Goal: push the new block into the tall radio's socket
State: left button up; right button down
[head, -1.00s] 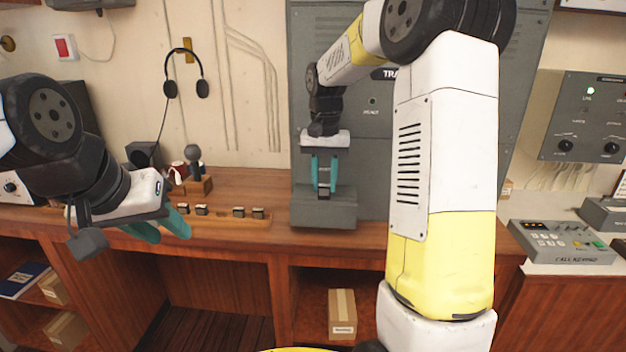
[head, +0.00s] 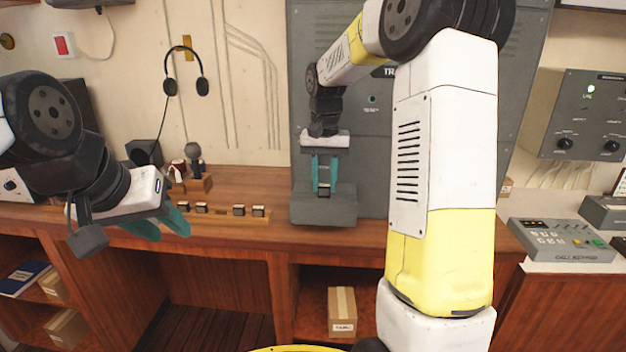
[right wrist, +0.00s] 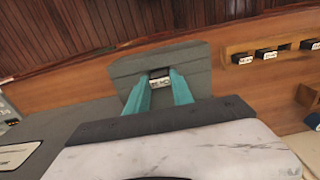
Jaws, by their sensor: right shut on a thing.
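The tall radio (head: 350,120) is the grey cabinet at the back, with a grey socket box (head: 324,212) jutting from its front at counter height. My right gripper (head: 324,189) points down at the top of this box, its teal fingers shut on the small new block (right wrist: 160,77). The block's pale, marked face shows between the fingertips in the right wrist view. The block is at the socket opening; its lower part is hidden, so its depth is unclear. My left gripper (head: 162,226) is open and empty in front of the counter at left.
A wooden rack (head: 220,216) with several small dark blocks lies on the counter left of the socket box. A microphone (head: 194,160) stands behind it, and a headset (head: 184,70) hangs on the wall. A call keypad (head: 562,240) sits at right.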

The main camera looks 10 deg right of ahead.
jog(key=shift+f, duration=0.35)
dwell(0.8)
jog(key=c, duration=1)
grip_release()
jog(key=shift+c, duration=0.2)
notch_tip(320, 180, up, 7)
jog(key=shift+f, duration=0.1)
jog(key=shift+r, duration=0.5)
jog(key=shift+s, duration=0.1)
